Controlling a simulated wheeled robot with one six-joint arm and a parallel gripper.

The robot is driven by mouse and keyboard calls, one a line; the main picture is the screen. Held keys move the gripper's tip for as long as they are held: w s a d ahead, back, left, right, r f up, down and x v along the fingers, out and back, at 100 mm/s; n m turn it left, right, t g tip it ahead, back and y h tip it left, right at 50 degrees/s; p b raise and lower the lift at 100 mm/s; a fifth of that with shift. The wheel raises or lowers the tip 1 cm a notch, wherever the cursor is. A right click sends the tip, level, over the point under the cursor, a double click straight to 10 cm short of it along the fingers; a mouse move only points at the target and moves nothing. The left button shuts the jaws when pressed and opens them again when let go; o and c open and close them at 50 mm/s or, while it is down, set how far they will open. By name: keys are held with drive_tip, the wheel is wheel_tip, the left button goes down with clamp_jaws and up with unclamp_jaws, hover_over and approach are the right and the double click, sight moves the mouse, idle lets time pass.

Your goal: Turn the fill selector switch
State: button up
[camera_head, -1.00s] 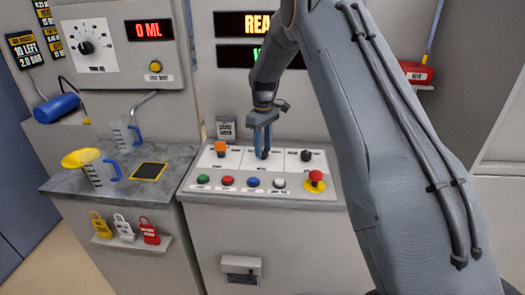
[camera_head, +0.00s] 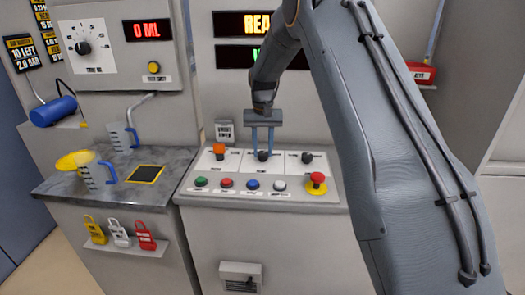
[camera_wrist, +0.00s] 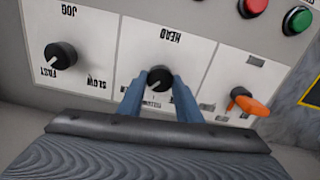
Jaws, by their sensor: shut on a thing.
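The sloped control panel (camera_head: 330,187) carries three rotary switches on white plates. My gripper (camera_head: 263,153) points down at the middle one, a black knob (camera_wrist: 158,76) on a plate reading HEAD, upside down in the wrist view. My two blue fingers (camera_wrist: 158,84) stand on either side of this knob and are shut on it. The knob's pointer direction is hard to make out. An orange-handled switch (camera_head: 219,149) is left of it in the head view, also seen in the wrist view (camera_wrist: 249,104). A black JOG knob (camera_wrist: 60,55) is on its other side. No label reading "fill" is legible.
A row of coloured buttons (camera_head: 253,184) and a red mushroom button (camera_head: 317,181) lie along the panel's front. A jug (camera_head: 97,175) and a yellow funnel (camera_head: 72,160) stand on the left counter. Padlocks (camera_head: 119,234) hang below it.

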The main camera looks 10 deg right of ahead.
sight(263, 153)
drive_tip(key=shift+m, duration=0.5)
drive_tip(key=o, duration=1)
drive_tip(key=shift+o, duration=0.2)
drive_tip(key=shift+r, duration=0.15)
drive_tip(key=shift+r+b, duration=1.2)
drive_tip(key=shift+r, duration=2.6)
drive_tip(key=s+f+n, duration=0.1)
drive_tip(key=s+f, duration=0.2)
drive_tip(key=s, duration=0.9)
drive_tip(key=s+f+n, duration=0.1)
drive_tip(key=s+f, duration=0.2)
drive_tip(key=s, duration=0.9)
drive_tip(key=s+f+n, duration=0.1)
drive_tip(key=s+f, duration=0.2)
drive_tip(key=s, duration=0.9)
drive_tip(key=shift+t, duration=0.4)
